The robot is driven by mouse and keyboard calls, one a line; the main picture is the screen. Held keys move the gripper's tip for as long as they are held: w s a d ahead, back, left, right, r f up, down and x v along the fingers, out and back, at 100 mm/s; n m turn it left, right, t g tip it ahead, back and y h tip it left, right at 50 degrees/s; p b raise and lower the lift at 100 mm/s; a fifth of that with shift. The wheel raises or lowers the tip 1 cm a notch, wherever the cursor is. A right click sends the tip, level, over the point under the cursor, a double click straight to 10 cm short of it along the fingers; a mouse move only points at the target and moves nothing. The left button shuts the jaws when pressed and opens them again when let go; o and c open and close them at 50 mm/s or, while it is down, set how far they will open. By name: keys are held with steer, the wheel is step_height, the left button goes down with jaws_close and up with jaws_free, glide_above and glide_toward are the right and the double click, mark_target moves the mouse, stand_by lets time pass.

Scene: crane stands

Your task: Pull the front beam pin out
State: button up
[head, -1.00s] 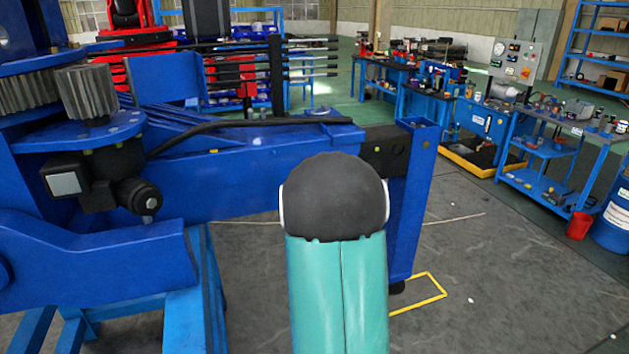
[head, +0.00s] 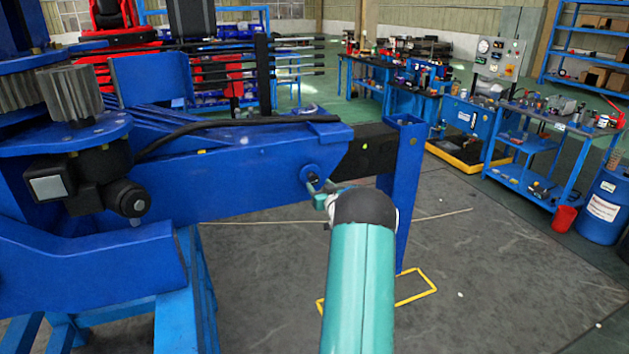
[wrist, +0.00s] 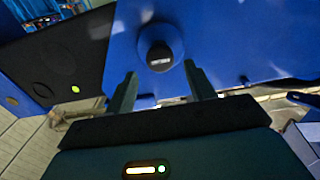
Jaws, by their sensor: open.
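The front beam pin shows in the wrist view as a dark round knob (wrist: 160,50) with a small pale label, standing out from the face of the blue beam (wrist: 215,40). In the head view, the pin (head: 311,172) sits near the right end of the blue beam (head: 240,182), just left of the black inner section. My gripper (wrist: 160,74) is open, with one finger to each side below the knob. The knob lies in line with the gap, at or just beyond the fingertips. I see no finger touching it. In the head view, my forearm hides part of my gripper (head: 319,190).
A blue upright post (head: 402,195) stands at the beam's end, right of my arm. A black hose (head: 230,125) runs along the beam top. Open grey floor (head: 500,270) lies to the right. Workbenches, a blue drum (head: 605,205) and a red bucket (head: 564,218) stand farther off.

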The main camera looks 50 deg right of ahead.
mark_target(315, 180)
steer(key=shift+x, duration=2.75)
jaws_close()
